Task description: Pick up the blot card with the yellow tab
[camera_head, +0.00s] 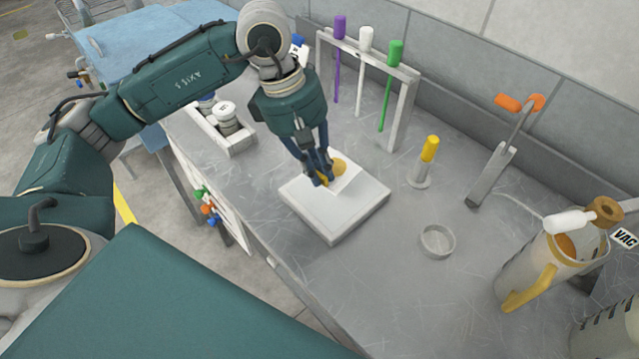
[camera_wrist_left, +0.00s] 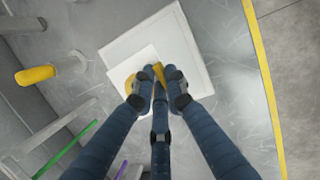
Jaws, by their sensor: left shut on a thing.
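The blot card (camera_head: 347,178) is a white square with a round amber stain and a yellow tab, above or on a pale square block (camera_head: 322,217) on the bench. My left gripper (camera_head: 325,181) comes down from above and is shut on the card's yellow tab. The left wrist view shows the fingertips (camera_wrist_left: 159,82) closed around the yellow tab (camera_wrist_left: 158,70), with the white card (camera_wrist_left: 118,72) beside them over the block (camera_wrist_left: 190,45). Part of the tab is hidden by the fingers. I cannot tell whether the card touches the block. My right gripper is not in view.
A rack (camera_head: 403,110) with purple, white and green-handled sticks stands behind. A yellow-capped holder (camera_head: 428,160), a shallow round dish (camera_head: 437,241) and a metal jug (camera_head: 530,268) with a yellow handle are to the right. A tray of jars (camera_head: 237,143) is at left. Bench between is clear.

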